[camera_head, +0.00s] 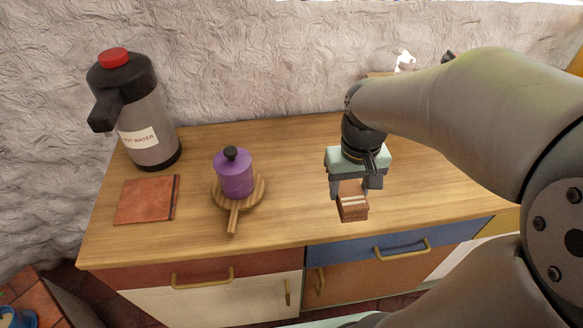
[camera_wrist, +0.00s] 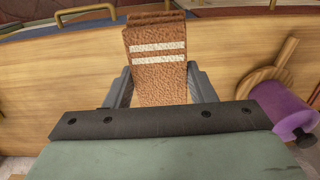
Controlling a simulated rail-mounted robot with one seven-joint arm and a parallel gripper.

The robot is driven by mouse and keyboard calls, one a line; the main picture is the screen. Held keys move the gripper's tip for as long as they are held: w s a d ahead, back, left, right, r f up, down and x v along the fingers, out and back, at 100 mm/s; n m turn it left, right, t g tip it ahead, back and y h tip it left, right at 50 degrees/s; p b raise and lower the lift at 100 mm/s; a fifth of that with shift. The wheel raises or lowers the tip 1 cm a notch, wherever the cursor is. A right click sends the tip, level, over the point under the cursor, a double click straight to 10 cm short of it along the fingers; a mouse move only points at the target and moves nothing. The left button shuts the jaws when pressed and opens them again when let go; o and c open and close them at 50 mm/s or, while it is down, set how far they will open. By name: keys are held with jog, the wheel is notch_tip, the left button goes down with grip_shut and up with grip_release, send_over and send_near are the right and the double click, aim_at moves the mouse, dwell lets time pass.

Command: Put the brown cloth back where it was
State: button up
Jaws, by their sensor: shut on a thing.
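The brown cloth (camera_head: 353,208) is folded, with two white stripes. My gripper (camera_head: 355,187) is shut on it, over the right half of the counter. In the wrist view the cloth (camera_wrist: 156,58) sits between the two grey fingers of my gripper (camera_wrist: 158,84), its striped end sticking out past them toward the drawer side. Whether the cloth touches the counter or hangs just above it, I cannot tell.
A purple lidded canister (camera_head: 234,176) stands on a round wooden board (camera_head: 259,196) with a handle. A flat reddish-brown square (camera_head: 146,201) lies at the left, before a hot water flask (camera_head: 149,122). The wooden counter (camera_head: 290,190) is bare between board and gripper.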

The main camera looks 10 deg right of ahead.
jog(key=w+a+f+p, duration=0.2)
jog(key=w+f, duration=0.2)
jog(key=w, duration=0.4)
send_over(318, 190)
jog(key=f, duration=0.4)
jog(key=shift+s+d+f, duration=0.15)
jog(key=shift+s+f, duration=0.15)
jog(key=shift+w+f, duration=0.35)
jog(key=shift+f, duration=1.6)
jog(key=shift+f, duration=0.1)
jog(key=shift+f, duration=0.15)
jog(key=o, duration=0.9)
jog(key=shift+o, duration=0.2)
